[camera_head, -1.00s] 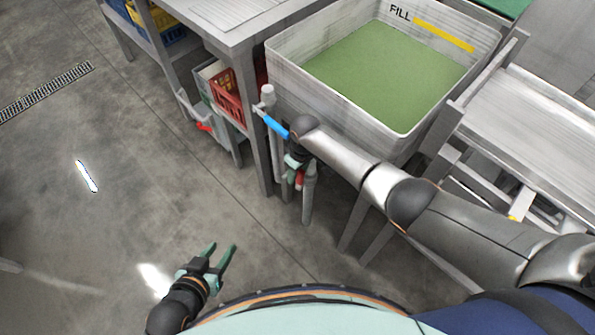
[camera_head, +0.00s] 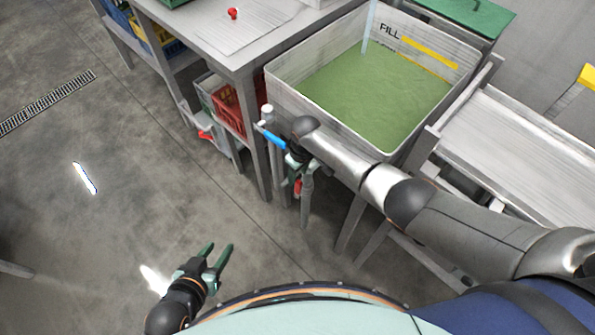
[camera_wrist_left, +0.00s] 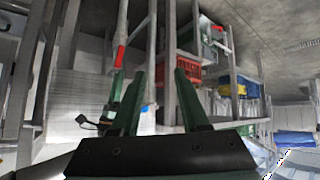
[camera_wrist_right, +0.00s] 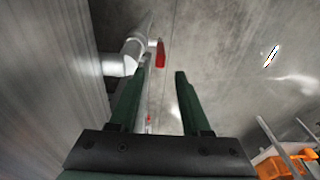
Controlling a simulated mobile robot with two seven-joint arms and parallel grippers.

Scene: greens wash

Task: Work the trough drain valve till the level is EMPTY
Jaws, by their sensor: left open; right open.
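The trough (camera_head: 290,92) is a pale, scuffed open tub holding green water (camera_head: 375,95). The water surface lies below the yellow stripe (camera_head: 430,53) marked FILL. A thin pale-blue stream (camera_head: 369,28) falls at its back corner. A blue lever (camera_head: 272,136) sits on the pipework at the near corner. A red handle (camera_head: 298,188) is lower, beside my right gripper (camera_head: 293,178); in the right wrist view the red handle (camera_wrist_right: 160,53) shows beyond the open fingers, next to a pale pipe (camera_wrist_right: 136,48). I cannot tell whether they touch. My left gripper (camera_head: 217,251) is open and empty above the floor.
A steel table (camera_head: 215,40) with a red knob (camera_head: 232,13) on top stands left of the trough. A red crate (camera_head: 232,108) sits under it. A slatted steel bench (camera_head: 530,130) is at the right. Open floor with a drain grate (camera_head: 45,103) lies left.

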